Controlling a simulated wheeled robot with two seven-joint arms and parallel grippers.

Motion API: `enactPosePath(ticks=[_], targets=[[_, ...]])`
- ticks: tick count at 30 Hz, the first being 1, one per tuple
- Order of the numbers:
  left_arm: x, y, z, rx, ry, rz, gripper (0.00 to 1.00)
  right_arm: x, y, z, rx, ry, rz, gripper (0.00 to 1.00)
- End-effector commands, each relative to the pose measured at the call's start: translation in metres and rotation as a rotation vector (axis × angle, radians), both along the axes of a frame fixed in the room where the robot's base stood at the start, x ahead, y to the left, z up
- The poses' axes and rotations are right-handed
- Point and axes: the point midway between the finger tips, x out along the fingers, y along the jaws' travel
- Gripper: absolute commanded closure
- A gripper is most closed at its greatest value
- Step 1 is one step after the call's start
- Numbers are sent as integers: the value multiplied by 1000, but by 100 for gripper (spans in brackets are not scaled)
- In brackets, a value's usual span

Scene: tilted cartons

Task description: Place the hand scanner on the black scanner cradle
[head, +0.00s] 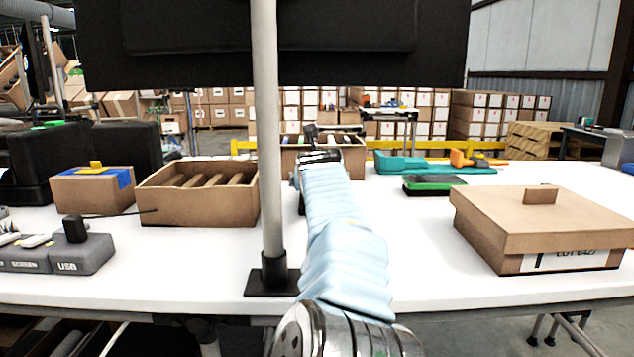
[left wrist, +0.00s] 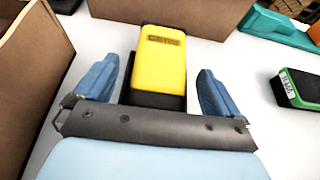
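My left arm reaches forward in the head view, and its gripper (head: 320,156) is at the far side of the table, near an open carton. In the left wrist view my left gripper (left wrist: 156,88) is open, with one blue finger on each side of a yellow block with dark lettering (left wrist: 161,58). Gaps show between the block and both fingers. The block looks like the hand scanner; black parts show around and below it. I cannot tell whether that black is the scanner's body or the scanner cradle. My arm hides this spot in the head view. My right gripper is not in view.
A tilted divided carton (head: 198,197) stands left of a grey pole (head: 268,150). The open carton (head: 350,160) is at the back. A green-and-black device (head: 434,185) and teal tray (head: 400,165) lie right. A lidded box (head: 540,225) is front right; table between is clear.

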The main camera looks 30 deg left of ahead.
Motion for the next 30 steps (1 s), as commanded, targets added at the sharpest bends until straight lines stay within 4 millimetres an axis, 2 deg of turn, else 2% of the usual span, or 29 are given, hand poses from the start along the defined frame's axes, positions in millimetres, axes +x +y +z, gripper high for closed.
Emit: enactPosePath(ticks=[8, 12, 24, 30], targets=[[0, 0, -1, 1, -1, 0, 2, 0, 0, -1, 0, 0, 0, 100], [-1, -1, -7, 2, -1, -1, 2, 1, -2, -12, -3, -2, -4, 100], [-79, -50, 31, 2, -2, -3, 2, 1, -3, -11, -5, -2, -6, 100], [-104, -63, 42, 1, -2, 0, 2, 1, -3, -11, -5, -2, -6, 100]])
